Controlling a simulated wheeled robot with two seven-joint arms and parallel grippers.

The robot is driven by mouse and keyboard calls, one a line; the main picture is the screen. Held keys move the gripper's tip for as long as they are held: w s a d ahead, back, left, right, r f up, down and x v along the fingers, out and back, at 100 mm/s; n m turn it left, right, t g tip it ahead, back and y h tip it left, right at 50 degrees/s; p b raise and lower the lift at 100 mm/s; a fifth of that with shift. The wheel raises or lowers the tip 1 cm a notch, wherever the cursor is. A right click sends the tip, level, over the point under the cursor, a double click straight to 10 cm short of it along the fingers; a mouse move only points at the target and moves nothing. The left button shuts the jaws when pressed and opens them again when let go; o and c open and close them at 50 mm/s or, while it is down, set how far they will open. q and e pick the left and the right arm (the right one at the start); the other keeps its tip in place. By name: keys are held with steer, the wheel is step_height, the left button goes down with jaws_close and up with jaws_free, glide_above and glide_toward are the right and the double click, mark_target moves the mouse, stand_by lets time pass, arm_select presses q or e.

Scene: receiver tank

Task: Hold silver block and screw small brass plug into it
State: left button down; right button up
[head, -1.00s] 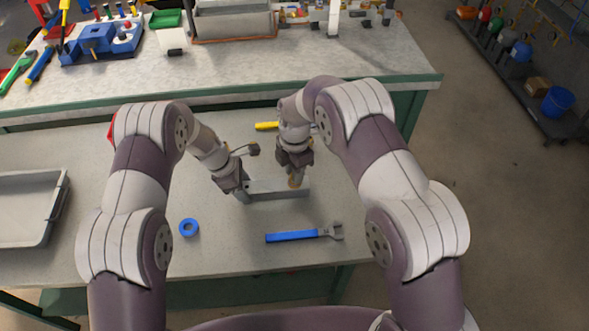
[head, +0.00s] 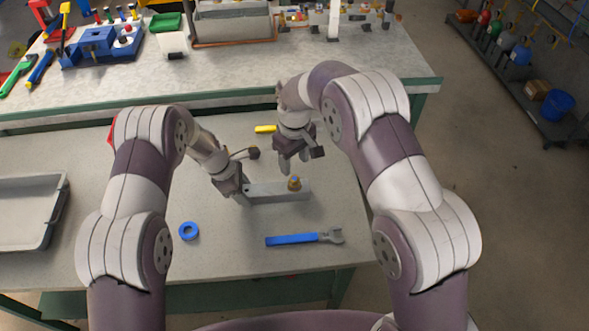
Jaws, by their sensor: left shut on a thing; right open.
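The silver block (head: 270,193) is a long grey bar lying on the near table. My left gripper (head: 240,194) is shut on its left end. The small brass plug (head: 294,184) stands upright at the top of the block near its right end; how deep it sits in the block I cannot tell. My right gripper (head: 293,170) is open and empty, just above and behind the plug, apart from it.
A blue-handled wrench (head: 292,239) and a blue ring (head: 189,230) lie in front of the block. A grey tray (head: 58,205) is at the left. A yellow-handled tool (head: 265,129) lies behind. A cluttered bench (head: 330,75) stands at the back.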

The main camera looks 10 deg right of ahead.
steer(key=shift+r, duration=0.5)
arm_select(q)
steer(key=shift+c, duration=1.6)
jaws_free()
arm_select(e)
steer(key=shift+f+b, duration=0.7)
arm_select(q)
steer(key=v, duration=1.2)
steer(key=shift+r, duration=0.25)
steer(key=shift+a, duration=0.1)
